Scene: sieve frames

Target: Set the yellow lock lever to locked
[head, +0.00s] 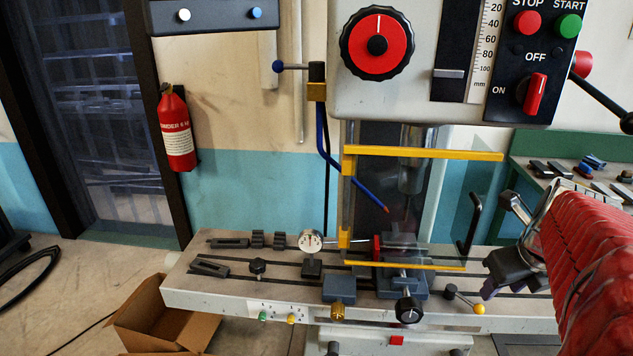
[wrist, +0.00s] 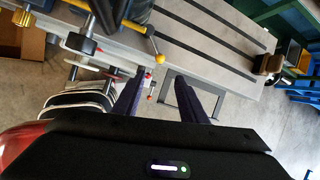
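The yellow lock lever is a thin metal rod with a round yellow knob (head: 480,308) at the front edge of the machine table. The rod runs from a dark pivot at upper left down to the knob at lower right. In the wrist view the yellow knob (wrist: 160,59) shows just beyond my fingertips, near the middle. My gripper (head: 488,289) comes in from the right in the head view, close to the knob and just above it. In the wrist view my gripper (wrist: 160,77) is open, its two dark fingers apart with nothing held between them.
The grey slotted table (head: 225,291) carries a vise (head: 400,280), a dial gauge (head: 311,241) and clamps. A black knob (head: 408,310) stands left of the lever. A clear guard with yellow bars (head: 430,153) and a black crank handle (head: 474,222) rise nearby. A cardboard box (head: 150,318) lies on the floor.

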